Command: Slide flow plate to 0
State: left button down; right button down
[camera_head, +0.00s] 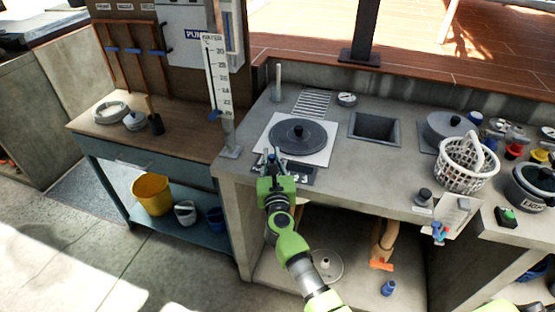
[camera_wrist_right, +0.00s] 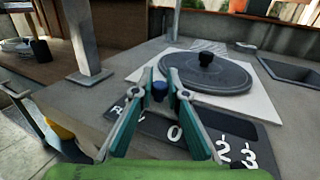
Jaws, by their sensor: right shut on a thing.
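A dark plate (camera_wrist_right: 197,135) with white marks lies flat in front of the round grey lid, and also shows in the head view (camera_head: 302,175). The marks 0, 2 and 3 are readable; those left of 0 are partly hidden by a finger, as is the stretch between 0 and 2. A small blue knob (camera_wrist_right: 159,91) stands at the plate's far edge, left of the 0. My right gripper (camera_wrist_right: 161,82), also in the head view (camera_head: 271,157), is shut on this blue knob. My left gripper is not in view.
The round lid with a black knob (camera_head: 299,136) sits on a white square just behind. A post with a scale (camera_head: 217,80) stands to the left. A sunken basin (camera_head: 374,127) and a white basket (camera_head: 465,172) are to the right.

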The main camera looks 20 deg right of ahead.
jog(key=shift+w+a+r, duration=0.1)
jog(key=shift+w+a, duration=0.1)
jog(key=shift+a, duration=0.35)
jog(key=shift+d, duration=0.3)
jog(key=c, duration=2)
grip_release()
jog(key=shift+a, duration=0.25)
jog(key=shift+w, duration=0.1)
jog(key=shift+d, duration=0.2)
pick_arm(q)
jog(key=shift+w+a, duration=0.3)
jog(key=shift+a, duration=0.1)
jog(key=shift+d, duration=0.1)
